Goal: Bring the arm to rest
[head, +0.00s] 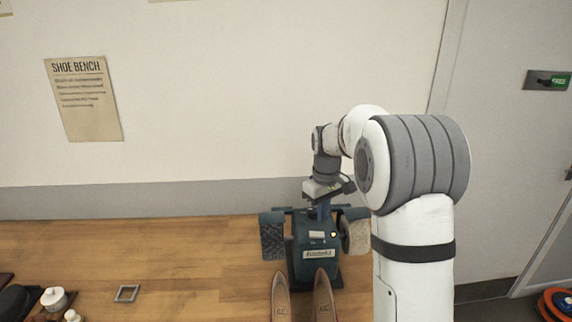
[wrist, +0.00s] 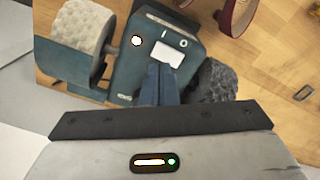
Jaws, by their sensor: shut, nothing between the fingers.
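My arm reaches over the bench, and my gripper (head: 324,213) points down at the teal shoe-polishing machine (head: 313,253). In the wrist view, my gripper's two fingers (wrist: 163,70) are together with nothing between them. Their tips appear just below the white switch (wrist: 167,55), marked I and O, on the machine (wrist: 125,78). I cannot tell whether they touch it. A small amber-white light (wrist: 136,41) glows beside the switch. A pale roller (wrist: 83,28) and a dark bristly brush (wrist: 215,82) flank the machine.
Two brown shoes (head: 281,297) stand in front of the machine on the wooden bench (head: 190,265). A small metal frame (head: 127,293) and white-topped bottles (head: 54,298) are at left. The wall stands close behind. The bench's left-middle is mostly clear.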

